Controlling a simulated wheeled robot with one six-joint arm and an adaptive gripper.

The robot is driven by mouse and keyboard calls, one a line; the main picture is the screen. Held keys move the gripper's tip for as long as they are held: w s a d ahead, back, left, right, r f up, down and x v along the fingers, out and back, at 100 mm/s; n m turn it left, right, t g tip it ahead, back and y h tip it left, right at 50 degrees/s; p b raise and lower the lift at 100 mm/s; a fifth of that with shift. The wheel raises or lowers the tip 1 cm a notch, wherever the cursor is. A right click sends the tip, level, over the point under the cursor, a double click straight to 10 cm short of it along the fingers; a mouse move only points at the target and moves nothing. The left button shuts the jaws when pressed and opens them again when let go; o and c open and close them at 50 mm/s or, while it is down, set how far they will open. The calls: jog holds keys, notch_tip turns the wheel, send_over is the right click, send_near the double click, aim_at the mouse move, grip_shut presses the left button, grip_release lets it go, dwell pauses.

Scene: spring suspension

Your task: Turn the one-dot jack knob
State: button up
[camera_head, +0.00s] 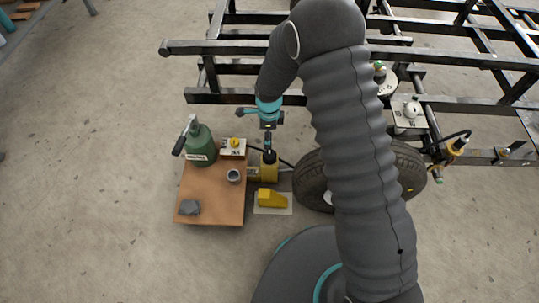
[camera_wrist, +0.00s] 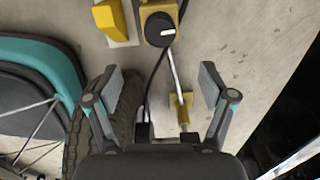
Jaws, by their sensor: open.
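A yellow jack (camera_head: 269,172) stands on the floor just right of the wooden board, with a black knob (camera_head: 269,156) on top. In the wrist view the round black knob (camera_wrist: 159,29) has a short pale mark and sits on the yellow jack body (camera_wrist: 151,6) at the top. A metal rod runs from it to a yellow end piece (camera_wrist: 180,108). I cannot make out any dots. My gripper (camera_wrist: 160,82) is open and empty. Its fingers are apart from the knob, which appears beyond the fingertips. In the head view my gripper (camera_head: 268,139) is close to the jack.
A tire (camera_head: 312,178) lies right of the jack, and a yellow wedge (camera_head: 270,198) is in front. A black frame (camera_head: 230,97) stands behind. A cable passes the jack.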

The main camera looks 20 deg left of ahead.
aim_at(269, 154)
jog(key=shift+m, duration=0.4)
notch_tip(269, 154, down, 14)
jog(key=shift+r, duration=0.1)
dwell(0.3)
jog(key=c, duration=1.2)
jog(key=shift+o, duration=0.2)
jog(key=shift+n+b, duration=0.35)
jog(key=shift+n, duration=0.05)
